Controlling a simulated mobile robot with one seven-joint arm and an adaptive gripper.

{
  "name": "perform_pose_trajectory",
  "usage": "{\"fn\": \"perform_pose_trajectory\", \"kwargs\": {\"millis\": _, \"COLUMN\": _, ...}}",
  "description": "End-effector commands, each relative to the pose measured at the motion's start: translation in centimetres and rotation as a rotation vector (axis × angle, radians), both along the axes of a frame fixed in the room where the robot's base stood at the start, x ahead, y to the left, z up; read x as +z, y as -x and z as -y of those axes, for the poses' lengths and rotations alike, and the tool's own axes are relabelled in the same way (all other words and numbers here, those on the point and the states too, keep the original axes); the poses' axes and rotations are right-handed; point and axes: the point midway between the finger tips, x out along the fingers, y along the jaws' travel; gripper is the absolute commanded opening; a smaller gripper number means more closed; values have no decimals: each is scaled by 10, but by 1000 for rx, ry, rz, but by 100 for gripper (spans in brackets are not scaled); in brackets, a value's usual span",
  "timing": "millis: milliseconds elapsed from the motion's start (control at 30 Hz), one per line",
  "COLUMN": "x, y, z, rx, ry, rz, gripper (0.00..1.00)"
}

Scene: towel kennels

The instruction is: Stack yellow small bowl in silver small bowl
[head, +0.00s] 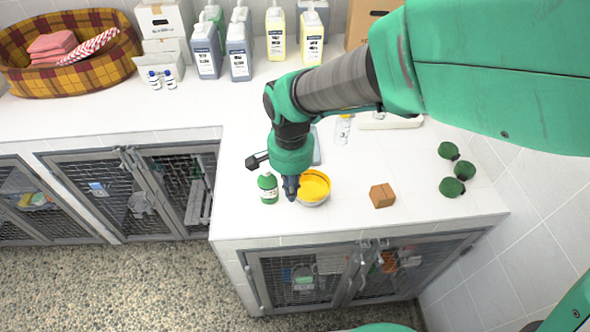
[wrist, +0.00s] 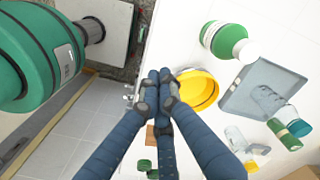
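The yellow small bowl (head: 315,186) is on the counter top near its front edge. The silver small bowl (head: 314,204) shows as a grey band beneath and around it, so the yellow bowl appears to be in the silver one. My gripper (head: 291,194) points down at the left rim of the yellow bowl. In the wrist view, my gripper's fingers (wrist: 161,78) are close together, and the yellow bowl (wrist: 203,88) sits right against them. The fingers appear shut on its rim, though they hide the contact itself. The silver bowl is barely visible in the wrist view.
A green bottle with a white label (head: 268,188) stands just left of the bowls. A brown block (head: 382,196) lies to the right, with several dark green round items (head: 452,187) beyond it. A grey tray (wrist: 262,88) lies near the bowls. The counter's front edge is close.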

Motion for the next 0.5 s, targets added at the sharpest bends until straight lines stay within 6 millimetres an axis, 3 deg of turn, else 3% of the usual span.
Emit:
{"fn": "perform_pose_trajectory", "kwargs": {"millis": 267, "x": -6, "y": 0, "z": 0, "rx": 0, "ry": 0, "rz": 0, "gripper": 0}}
{"fn": "perform_pose_trajectory", "kwargs": {"millis": 500, "x": -30, "y": 1, "z": 1, "rx": 0, "ry": 1, "rz": -2, "gripper": 0}}
